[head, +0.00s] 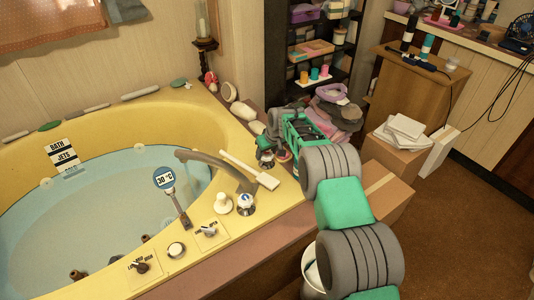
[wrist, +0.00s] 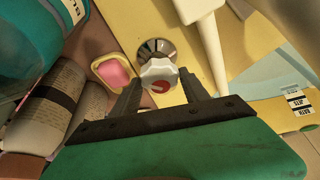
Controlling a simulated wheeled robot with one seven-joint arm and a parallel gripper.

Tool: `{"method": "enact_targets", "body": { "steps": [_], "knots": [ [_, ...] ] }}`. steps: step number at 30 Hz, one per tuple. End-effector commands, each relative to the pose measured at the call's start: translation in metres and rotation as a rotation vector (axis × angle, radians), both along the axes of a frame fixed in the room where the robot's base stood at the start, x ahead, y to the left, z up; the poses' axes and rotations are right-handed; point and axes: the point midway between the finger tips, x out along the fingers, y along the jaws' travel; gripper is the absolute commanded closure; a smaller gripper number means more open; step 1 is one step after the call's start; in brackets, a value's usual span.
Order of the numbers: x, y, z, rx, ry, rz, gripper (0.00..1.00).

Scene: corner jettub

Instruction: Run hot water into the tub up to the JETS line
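The yellow corner tub (head: 215,110) holds pale blue water (head: 110,205). The BATH label (head: 57,147) and the JETS label (head: 66,157) are on its far left inner wall; the water's edge appears just below JETS. The grey spout (head: 215,163) shows no visible stream. A thermometer (head: 165,178) reads 30 °C. The tap with a red mark (wrist: 158,78) lies between my gripper's (wrist: 160,82) spread fingers in the wrist view; contact cannot be told. In the head view my gripper (head: 272,149) is at the tub's right rim. A blue-marked tap (head: 246,203) stands nearer.
A pink soap in a dish (wrist: 113,73) and bottles (wrist: 50,105) are close to my gripper. Dials (head: 140,267) line the near rim. Boxes (head: 385,195) stand right of my arm.

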Motion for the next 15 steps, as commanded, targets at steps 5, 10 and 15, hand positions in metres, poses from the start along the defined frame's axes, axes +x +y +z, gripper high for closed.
{"method": "enact_targets", "body": {
  "steps": [5, 10, 15],
  "knots": [
    [-0.001, 0.000, -0.001, -0.001, 0.003, 0.000, 0.36],
    [-0.001, 0.000, -0.001, 0.000, 0.004, 0.001, 0.36],
    [-0.007, -0.003, 0.019, 0.000, 0.002, 0.000, 0.36]
  ]
}}
